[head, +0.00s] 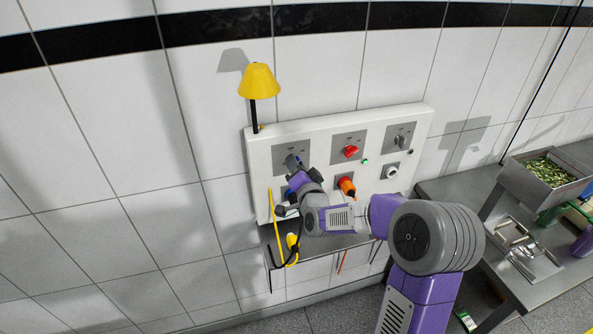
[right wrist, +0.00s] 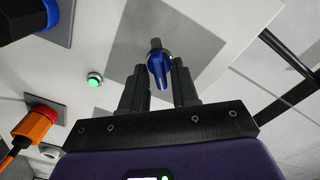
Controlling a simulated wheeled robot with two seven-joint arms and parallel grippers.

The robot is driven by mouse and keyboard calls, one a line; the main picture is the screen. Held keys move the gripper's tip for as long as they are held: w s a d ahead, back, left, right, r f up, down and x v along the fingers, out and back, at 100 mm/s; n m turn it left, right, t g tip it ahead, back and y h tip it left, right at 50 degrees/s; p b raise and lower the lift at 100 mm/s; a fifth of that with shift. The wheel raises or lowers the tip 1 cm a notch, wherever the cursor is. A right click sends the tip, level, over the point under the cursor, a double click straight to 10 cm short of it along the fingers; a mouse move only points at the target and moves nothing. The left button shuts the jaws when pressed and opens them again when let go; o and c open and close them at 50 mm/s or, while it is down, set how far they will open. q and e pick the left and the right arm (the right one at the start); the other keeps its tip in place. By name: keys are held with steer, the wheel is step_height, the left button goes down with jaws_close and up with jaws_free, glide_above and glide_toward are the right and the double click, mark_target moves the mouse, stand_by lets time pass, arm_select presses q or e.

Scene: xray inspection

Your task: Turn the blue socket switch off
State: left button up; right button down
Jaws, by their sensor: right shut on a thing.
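The blue switch (head: 292,160) is a rotary knob on a grey square plate at the upper left of the white wall panel (head: 318,135). In the right wrist view the blue knob (right wrist: 159,66) sits between the two dark fingers of my right gripper (right wrist: 160,84). The gripper is shut on it. In the head view my right gripper (head: 300,171) reaches the panel from below and partly covers the switch. The blue socket (right wrist: 35,16) shows at the upper left of the wrist view. My left gripper is not in view.
A red switch (head: 351,151) and a grey switch (head: 400,139) lie to the right on the panel. An orange plug (head: 347,186) is in the red socket below. A yellow lamp (head: 260,82) stands on the panel's top left. A green light (right wrist: 95,79) is lit.

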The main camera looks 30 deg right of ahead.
steer(key=shift+a+r+n+b, duration=0.1)
steer(key=shift+n+b, duration=1.5)
steer(key=shift+n, duration=0.9)
steer(key=shift+a+n+b, duration=0.1)
steer(key=shift+n+b, duration=1.5)
steer(key=shift+n, duration=0.9)
steer(key=c, duration=1.2)
jaws_free()
steer(key=shift+o, duration=0.2)
steer(key=v, duration=0.7)
steer(key=shift+s, duration=0.25)
